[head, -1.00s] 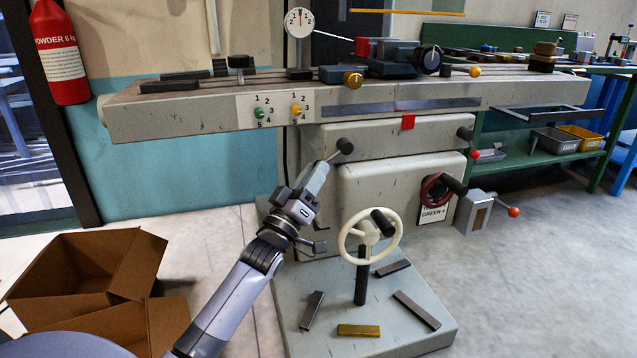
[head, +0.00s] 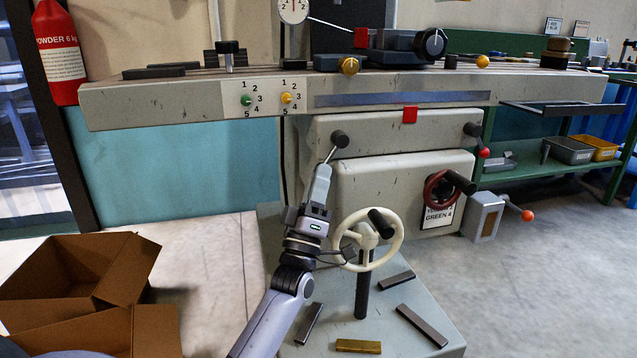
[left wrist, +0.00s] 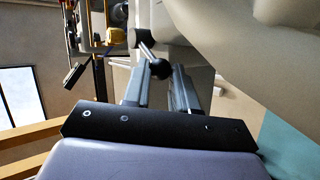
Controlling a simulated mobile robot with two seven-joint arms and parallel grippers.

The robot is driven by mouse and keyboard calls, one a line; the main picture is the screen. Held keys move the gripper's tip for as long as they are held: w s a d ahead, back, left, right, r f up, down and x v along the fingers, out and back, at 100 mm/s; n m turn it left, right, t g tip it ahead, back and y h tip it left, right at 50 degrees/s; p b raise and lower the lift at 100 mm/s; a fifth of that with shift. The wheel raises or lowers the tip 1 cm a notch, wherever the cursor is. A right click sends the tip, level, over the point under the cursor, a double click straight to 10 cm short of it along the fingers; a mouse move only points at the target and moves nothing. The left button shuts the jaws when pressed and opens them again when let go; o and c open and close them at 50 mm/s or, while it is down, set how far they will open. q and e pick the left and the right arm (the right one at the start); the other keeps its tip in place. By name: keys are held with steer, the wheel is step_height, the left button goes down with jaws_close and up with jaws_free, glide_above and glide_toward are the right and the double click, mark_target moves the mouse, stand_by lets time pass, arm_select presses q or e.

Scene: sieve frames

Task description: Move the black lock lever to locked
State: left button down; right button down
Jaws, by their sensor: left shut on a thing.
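The black lock lever (head: 340,139) is on the left of the grey machine front in the head view. Its dark hub shows, and a thin rod runs down and slightly left from it into my left gripper (head: 323,170). In the left wrist view, the lever's round black knob (left wrist: 160,69) sits between the two grey fingers of my left gripper (left wrist: 160,88). The gripper is shut on the lever's knob end. In the head view the fingers hide the knob. No locked marking is readable near the lever. My right gripper is not in view.
A cream handwheel (head: 366,240) stands right of and below my left gripper, close to my wrist. Another dark lever (head: 473,130) with a red ball and a dark red wheel (head: 440,188) are farther right. Open cardboard boxes (head: 125,268) lie at left on the floor.

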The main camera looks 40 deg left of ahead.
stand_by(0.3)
arm_select(q)
steer(key=c, duration=0.9)
jaws_free()
steer(key=p+v, duration=0.1)
steer(key=v, duration=0.6)
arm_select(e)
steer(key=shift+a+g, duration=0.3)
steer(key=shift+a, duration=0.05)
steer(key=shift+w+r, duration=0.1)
